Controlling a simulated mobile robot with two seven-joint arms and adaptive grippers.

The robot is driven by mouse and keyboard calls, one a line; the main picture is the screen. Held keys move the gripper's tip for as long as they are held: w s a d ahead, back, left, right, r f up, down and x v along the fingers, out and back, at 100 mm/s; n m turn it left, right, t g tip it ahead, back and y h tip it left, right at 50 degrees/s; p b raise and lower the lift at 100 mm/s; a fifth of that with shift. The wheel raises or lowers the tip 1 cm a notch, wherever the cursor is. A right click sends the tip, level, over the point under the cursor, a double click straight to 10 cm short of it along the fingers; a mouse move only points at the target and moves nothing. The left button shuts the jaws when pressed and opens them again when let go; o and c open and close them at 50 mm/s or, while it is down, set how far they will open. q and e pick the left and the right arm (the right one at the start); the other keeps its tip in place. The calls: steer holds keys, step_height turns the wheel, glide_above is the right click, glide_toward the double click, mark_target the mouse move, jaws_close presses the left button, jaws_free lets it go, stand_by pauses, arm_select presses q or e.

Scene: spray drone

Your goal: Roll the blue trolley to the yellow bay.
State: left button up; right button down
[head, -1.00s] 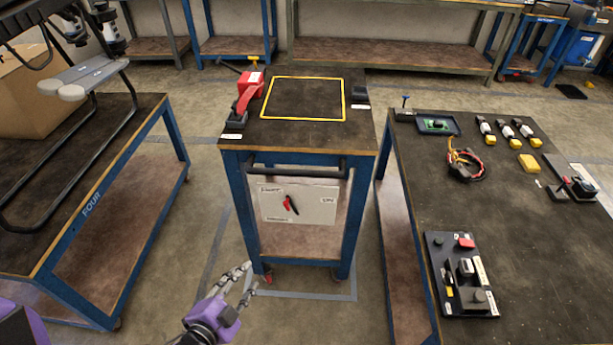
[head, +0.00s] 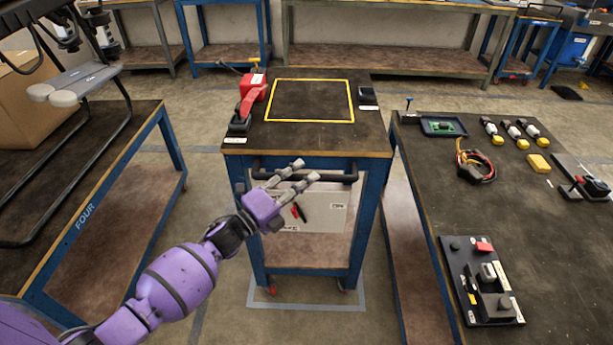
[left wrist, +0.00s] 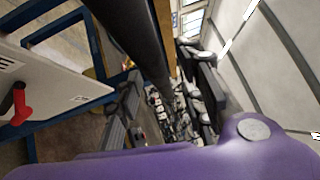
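The blue trolley (head: 372,225) stands upright ahead of me, with a dark top, blue legs and small castors. Its dark handle bar (head: 338,178) runs across the near side below the top. My left gripper (head: 305,170) is at this handle, its fingers apart and pointing right. In the left wrist view the bar (left wrist: 128,35) runs close to the fingers (left wrist: 170,100); I cannot tell whether it lies between them or touches. A yellow outline (head: 354,100) marks the trolley top; I see no yellow bay on the floor. My right gripper is out of view.
A red tool (head: 250,92) stands on the trolley top. Grey-blue floor tape (head: 352,307) surrounds its base. A bench (head: 100,205) stands left and a table (head: 425,205) with electronics stands close on the right. Benches (head: 390,62) line the back wall, with open floor before them.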

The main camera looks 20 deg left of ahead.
arm_select(q)
steer(key=shift+x, duration=0.9)
jaws_close()
